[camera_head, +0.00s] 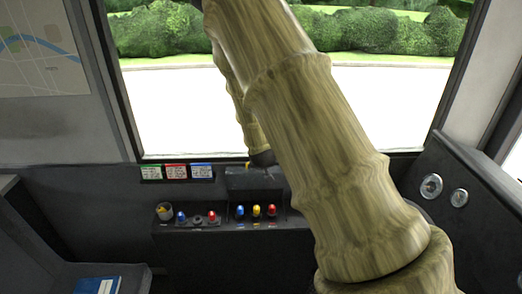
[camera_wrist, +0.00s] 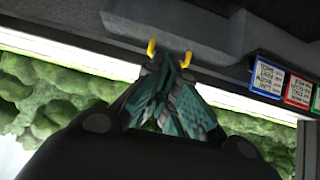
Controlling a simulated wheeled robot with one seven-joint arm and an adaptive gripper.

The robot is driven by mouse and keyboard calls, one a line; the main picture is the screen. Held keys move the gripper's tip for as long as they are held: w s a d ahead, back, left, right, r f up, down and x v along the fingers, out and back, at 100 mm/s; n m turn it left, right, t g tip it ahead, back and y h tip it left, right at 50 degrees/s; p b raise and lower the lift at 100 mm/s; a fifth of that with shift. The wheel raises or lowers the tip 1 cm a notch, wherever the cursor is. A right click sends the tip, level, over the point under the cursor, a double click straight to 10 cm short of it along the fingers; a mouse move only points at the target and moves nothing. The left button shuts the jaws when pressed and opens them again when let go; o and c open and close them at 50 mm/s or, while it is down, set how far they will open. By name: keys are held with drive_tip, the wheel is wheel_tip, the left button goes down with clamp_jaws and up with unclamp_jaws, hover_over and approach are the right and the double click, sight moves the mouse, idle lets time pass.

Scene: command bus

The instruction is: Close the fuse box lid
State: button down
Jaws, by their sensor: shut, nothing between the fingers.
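The fuse box lid (camera_head: 240,181) looks like a dark panel standing up behind a blue, a yellow and a red knob on the console. A small yellow handle (camera_head: 247,165) shows at its top edge, and its two ends show in the wrist view (camera_wrist: 152,48). My gripper (camera_wrist: 172,60) is shut and empty, its dark green fingertips close to the handle, between its visible ends. I cannot tell whether they touch it. In the head view my arm hides the gripper's fingers and part of the lid's surroundings.
The dark console (camera_head: 190,245) carries more knobs on the left. Green, red and blue labels (camera_head: 176,172) sit below the windscreen. A blue book (camera_head: 97,285) lies at lower left. A side panel with round dials (camera_head: 431,187) stands at right. My arm crosses the middle.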

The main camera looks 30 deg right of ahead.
drive_tip(key=shift+w+d+f+p, duration=0.6)
drive_tip(key=shift+w+d, duration=0.25)
drive_tip(key=shift+w, duration=0.45)
drive_tip(key=shift+w+d+f+p, duration=0.55)
drive_tip(key=shift+w+d, duration=0.35)
drive_tip(key=shift+w, duration=0.45)
drive_tip(key=shift+w+d+f+p, duration=0.6)
drive_tip(key=shift+w+d, duration=0.25)
drive_tip(key=shift+w, duration=0.45)
drive_tip(key=shift+r, duration=0.1)
drive_tip(key=shift+s, duration=0.1)
drive_tip(key=shift+s+a+t+h+b, duration=0.4)
drive_tip(key=shift+s+t+b, duration=0.05)
drive_tip(key=shift+t+b, duration=0.1)
drive_tip(key=shift+s, duration=0.1)
